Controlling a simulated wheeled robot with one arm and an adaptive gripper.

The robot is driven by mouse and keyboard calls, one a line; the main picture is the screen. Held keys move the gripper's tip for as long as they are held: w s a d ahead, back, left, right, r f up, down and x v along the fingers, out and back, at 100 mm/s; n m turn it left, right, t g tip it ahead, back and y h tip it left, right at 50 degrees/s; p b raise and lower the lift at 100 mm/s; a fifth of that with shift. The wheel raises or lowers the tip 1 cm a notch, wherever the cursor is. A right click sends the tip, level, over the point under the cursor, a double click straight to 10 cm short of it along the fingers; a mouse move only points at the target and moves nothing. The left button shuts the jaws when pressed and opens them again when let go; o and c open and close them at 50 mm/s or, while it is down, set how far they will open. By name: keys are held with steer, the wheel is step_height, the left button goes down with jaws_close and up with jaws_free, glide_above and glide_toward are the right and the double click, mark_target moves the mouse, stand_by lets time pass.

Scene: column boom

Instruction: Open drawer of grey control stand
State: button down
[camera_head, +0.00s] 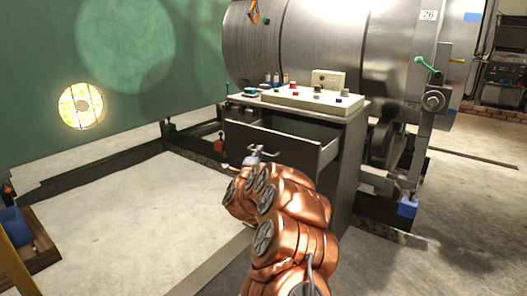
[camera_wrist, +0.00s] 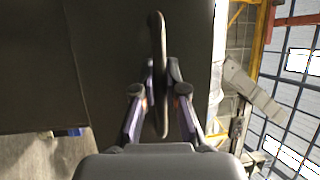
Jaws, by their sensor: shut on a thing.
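The grey control stand (camera_head: 348,165) stands in the middle of the head view, with a pale control panel (camera_head: 310,100) on top. Its drawer (camera_head: 285,143) is pulled out, and part of its inside shows behind the dark front. My gripper (camera_head: 256,151) is at the drawer front. In the wrist view my gripper (camera_wrist: 161,80) has its two fingers closed on either side of the dark bar handle (camera_wrist: 158,38). The handle runs lengthwise between the fingertips. My copper-coloured arm hides the lower part of the drawer front and stand.
A large metal cylinder (camera_head: 325,45) stands behind the stand. A lever with a green knob (camera_head: 424,63) is at its right. A wooden box with a blue thing (camera_head: 15,226) lies at lower left. The floor (camera_head: 130,215) left of my arm is clear.

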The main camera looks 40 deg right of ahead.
steer(key=shift+a, duration=0.3)
steer(key=c, duration=1.2)
jaws_free()
steer(key=shift+s, duration=0.1)
steer(key=v, duration=1.2)
